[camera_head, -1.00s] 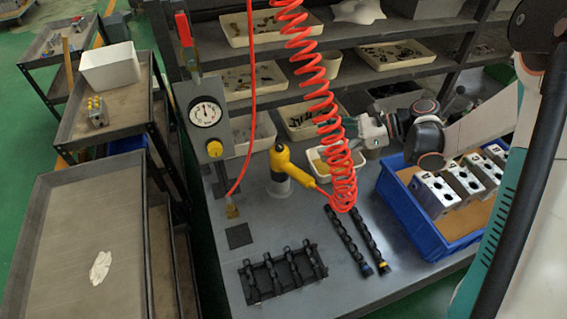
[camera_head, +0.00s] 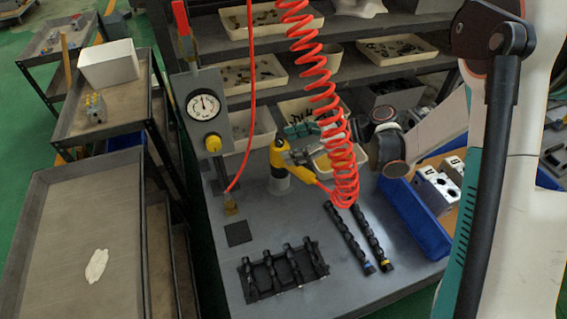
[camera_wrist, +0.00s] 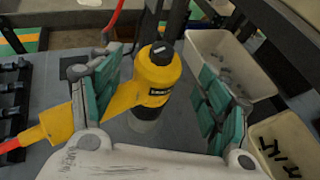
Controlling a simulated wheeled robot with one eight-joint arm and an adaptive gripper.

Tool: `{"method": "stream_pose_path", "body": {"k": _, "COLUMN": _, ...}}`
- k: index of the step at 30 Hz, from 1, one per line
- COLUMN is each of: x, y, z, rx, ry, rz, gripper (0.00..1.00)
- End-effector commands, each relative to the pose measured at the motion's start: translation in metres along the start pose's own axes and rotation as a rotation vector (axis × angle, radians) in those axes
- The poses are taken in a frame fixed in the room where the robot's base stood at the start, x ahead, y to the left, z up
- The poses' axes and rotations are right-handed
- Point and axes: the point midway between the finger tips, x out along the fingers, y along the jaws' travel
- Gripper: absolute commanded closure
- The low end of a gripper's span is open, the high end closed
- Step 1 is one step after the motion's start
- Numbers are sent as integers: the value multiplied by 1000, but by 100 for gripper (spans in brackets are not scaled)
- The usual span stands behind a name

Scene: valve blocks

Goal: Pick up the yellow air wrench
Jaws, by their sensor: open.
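The yellow air wrench (camera_head: 281,156) stands upright on the grey workbench, its body resting in a grey cylindrical holder (camera_head: 279,184). Its handle points right toward the red coiled hose. In the wrist view the wrench (camera_wrist: 157,75) has its black-capped body between the two green-padded fingers, and its handle runs to the lower left beside the left finger. My gripper (camera_wrist: 157,88) is open around the wrench, with a clear gap on the right side. In the head view my gripper (camera_head: 300,143) is just right of the wrench, partly hidden by the coiled hose.
The red coiled hose (camera_head: 318,70) hangs in front of my arm. A gauge panel (camera_head: 205,108) stands left of the wrench. A black rack (camera_head: 283,270) and two dark shafts (camera_head: 358,237) lie at the front.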

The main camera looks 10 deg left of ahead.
Motion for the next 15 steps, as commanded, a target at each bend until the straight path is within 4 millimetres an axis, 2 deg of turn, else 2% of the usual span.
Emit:
{"method": "stream_pose_path", "body": {"k": 6, "x": 33, "y": 3, "z": -2, "rx": -2, "ry": 0, "rz": 4, "gripper": 30}}
{"method": "stream_pose_path", "body": {"k": 14, "x": 38, "y": 2, "z": 0, "rx": 0, "ry": 0, "rz": 0, "gripper": 30}}
{"method": "stream_pose_path", "body": {"k": 15, "x": 38, "y": 2, "z": 0, "rx": 0, "ry": 0, "rz": 0, "gripper": 34}}
